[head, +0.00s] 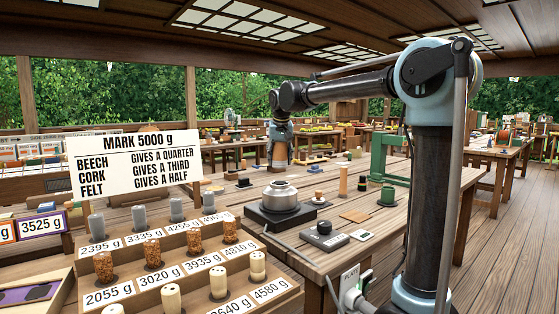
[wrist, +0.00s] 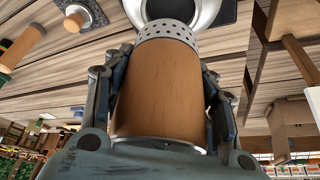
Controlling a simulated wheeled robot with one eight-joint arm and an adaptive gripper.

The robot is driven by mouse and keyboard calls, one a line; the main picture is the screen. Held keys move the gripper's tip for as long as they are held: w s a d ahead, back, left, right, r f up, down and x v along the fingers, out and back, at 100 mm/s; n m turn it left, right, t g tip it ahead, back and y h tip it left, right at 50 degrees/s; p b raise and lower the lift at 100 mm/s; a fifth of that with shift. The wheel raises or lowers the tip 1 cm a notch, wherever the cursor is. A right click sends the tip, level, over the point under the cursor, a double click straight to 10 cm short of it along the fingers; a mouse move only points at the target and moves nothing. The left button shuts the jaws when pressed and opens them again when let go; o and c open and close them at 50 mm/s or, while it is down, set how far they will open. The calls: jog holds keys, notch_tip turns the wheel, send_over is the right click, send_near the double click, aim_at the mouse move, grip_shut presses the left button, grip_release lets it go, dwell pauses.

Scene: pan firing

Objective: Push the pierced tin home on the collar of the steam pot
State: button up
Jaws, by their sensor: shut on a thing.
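The pierced tin is in my gripper (head: 279,165). In the wrist view it has a brown body (wrist: 160,92), a grey band with holes (wrist: 165,30) at the far end, and a shiny near rim. The fingers are shut on its two sides. The steam pot (head: 281,196) is a squat silver vessel on a dark square plate (head: 258,215) on the bench. In the wrist view the silver pot (wrist: 208,12) shows past the pierced end. In the head view the gripper is above the pot's top in the picture. I cannot tell whether the tin touches the collar.
A box with a dial (head: 324,236) and a wooden cylinder (head: 343,181) stand right of the pot. A green press (head: 389,160) is farther right. A stepped rack (head: 190,270) of labelled pegs and a weight sign (head: 134,161) are at front left.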

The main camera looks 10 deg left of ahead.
jog(key=shift+f, duration=2.5)
jog(key=shift+f, duration=0.75)
jog(key=shift+s+r, duration=0.1)
jog(key=shift+r, duration=0.5)
jog(key=shift+f, duration=0.6)
dwell(0.7)
jog(key=shift+r, duration=0.6)
jog(key=shift+f, duration=0.8)
dwell(0.4)
jog(key=shift+r, duration=0.15)
jog(key=shift+r, duration=0.6)
